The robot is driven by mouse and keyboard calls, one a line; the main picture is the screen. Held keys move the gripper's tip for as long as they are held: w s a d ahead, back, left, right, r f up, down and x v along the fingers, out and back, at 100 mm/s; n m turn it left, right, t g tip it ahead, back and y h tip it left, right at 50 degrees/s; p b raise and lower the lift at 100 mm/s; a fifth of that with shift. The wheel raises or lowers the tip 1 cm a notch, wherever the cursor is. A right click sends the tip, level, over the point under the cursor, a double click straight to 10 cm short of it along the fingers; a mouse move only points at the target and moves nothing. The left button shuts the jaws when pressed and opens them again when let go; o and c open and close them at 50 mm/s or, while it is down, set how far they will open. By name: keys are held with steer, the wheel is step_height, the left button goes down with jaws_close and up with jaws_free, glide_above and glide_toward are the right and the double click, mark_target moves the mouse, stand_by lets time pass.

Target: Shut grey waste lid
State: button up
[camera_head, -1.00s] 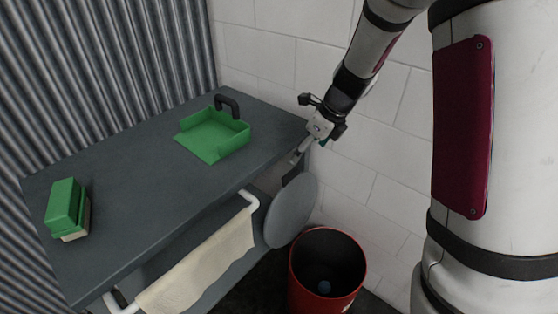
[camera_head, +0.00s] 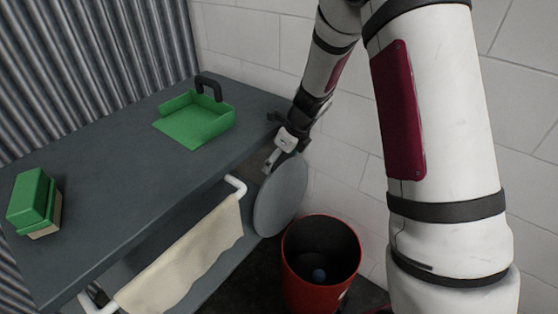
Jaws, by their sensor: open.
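The grey lid (camera_head: 281,197) is a round disc that stands upright on its edge, beside the end of the workbench and above the left rim of the red waste bin (camera_head: 318,283). My gripper (camera_head: 269,168) is open and points down at the upper left edge of the lid. Its fingertips are close to the lid; I cannot tell whether they touch it.
The dark workbench (camera_head: 110,190) fills the left side. On it are a green dustpan (camera_head: 195,125) and a green brush (camera_head: 30,198). A cream towel (camera_head: 185,262) hangs on a white rail (camera_head: 236,184) at its front. A white block wall (camera_head: 340,160) stands behind the bin.

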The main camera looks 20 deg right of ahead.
steer(key=shift+f, duration=0.1)
steer(key=shift+c, duration=0.6)
steer(key=c, duration=1.6)
steer(key=shift+s+f, duration=0.1)
